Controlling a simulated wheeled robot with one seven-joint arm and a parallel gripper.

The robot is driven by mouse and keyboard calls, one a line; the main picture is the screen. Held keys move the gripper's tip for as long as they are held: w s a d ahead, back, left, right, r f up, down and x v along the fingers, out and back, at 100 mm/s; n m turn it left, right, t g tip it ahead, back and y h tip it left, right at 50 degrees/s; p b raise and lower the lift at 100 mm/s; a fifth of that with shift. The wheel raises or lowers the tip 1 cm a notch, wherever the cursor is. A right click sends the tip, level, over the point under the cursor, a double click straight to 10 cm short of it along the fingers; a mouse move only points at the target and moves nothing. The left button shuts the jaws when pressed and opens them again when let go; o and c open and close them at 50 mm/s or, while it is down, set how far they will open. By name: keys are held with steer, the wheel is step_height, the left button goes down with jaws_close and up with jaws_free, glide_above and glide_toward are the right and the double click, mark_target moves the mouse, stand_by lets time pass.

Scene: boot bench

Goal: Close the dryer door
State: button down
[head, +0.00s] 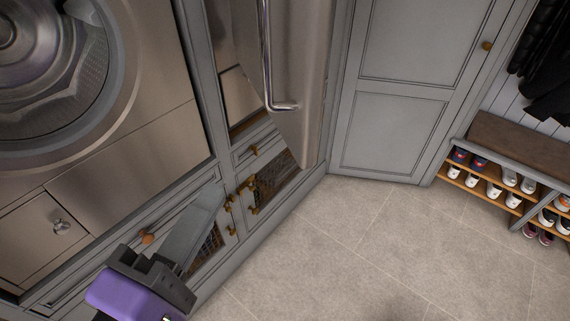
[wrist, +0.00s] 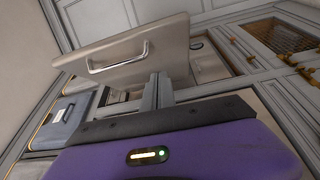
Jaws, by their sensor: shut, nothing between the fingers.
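The dryer door appears to be the steel panel (head: 308,75) with a long bar handle (head: 265,55) at the top middle of the head view. It stands open, swung out from its cabinet. In the wrist view the door (wrist: 140,50) and its handle (wrist: 118,60) show above my fingers. My gripper (head: 214,192) is shut and empty, low and to the left of the door in the head view. In the wrist view its fingertips (wrist: 158,80) overlap the door's lower edge; I cannot tell whether they touch it.
A steel machine with a round drum (head: 50,70) fills the left. Drawers with brass knobs (head: 253,150) lie below the door. A tall grey cupboard (head: 400,100) and a bench (head: 510,145) with shoes stand to the right. The tiled floor (head: 370,250) is clear.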

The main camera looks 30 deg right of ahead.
steer(key=s+g, duration=0.1)
steer(key=p, duration=0.1)
glide_toward(300, 137)
steer(key=w, duration=0.4)
steer(key=d+p, duration=0.1)
steer(key=d, duration=0.2)
steer(key=shift+s+d, duration=0.1)
steer(key=shift+d, duration=0.3)
steer(key=shift+s+d, duration=0.1)
steer(key=shift+d, duration=0.4)
